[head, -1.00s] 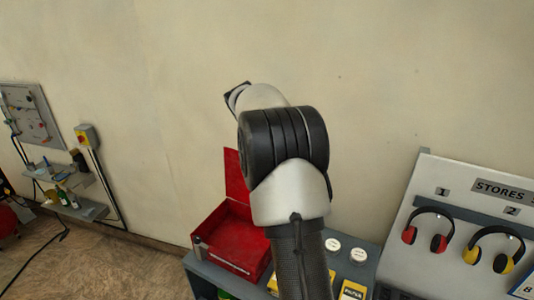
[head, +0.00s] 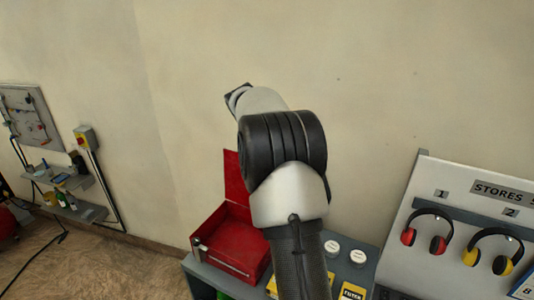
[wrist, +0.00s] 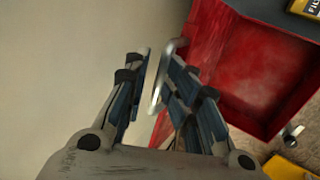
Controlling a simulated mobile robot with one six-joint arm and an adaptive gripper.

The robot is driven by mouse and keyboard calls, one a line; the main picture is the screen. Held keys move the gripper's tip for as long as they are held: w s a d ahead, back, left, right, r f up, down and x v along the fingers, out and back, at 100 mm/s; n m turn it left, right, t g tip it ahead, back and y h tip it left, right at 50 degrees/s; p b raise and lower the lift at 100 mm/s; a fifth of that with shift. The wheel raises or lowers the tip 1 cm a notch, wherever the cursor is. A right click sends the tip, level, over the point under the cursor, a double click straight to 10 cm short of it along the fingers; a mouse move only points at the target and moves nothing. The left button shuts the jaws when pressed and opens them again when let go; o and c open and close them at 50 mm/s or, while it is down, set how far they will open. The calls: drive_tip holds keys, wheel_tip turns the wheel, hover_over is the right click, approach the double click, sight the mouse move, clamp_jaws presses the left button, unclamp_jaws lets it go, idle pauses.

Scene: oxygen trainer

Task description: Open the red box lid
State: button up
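The red box (head: 232,250) sits on the grey bench top left of my arm in the head view. Its red lid (head: 234,178) stands raised at the back, partly hidden by my arm. In the wrist view the red box (wrist: 250,65) fills the right side. A silver handle (wrist: 161,75) shows at its left, between my fingers. My gripper (wrist: 158,68) is open, with a finger on either side of the handle; I cannot tell whether either touches it. In the head view only a dark bit of the gripper end shows, above the lid.
White round lids (head: 332,248) and yellow boxes (head: 352,291) are on the bench right of my arm. A stores board (head: 460,200) with ear defenders stands further right. A wall shelf (head: 65,195) is at far left. The wall above the bench is bare.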

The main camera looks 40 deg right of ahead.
drive_tip(key=v, duration=1.2)
drive_tip(key=shift+a, duration=0.15)
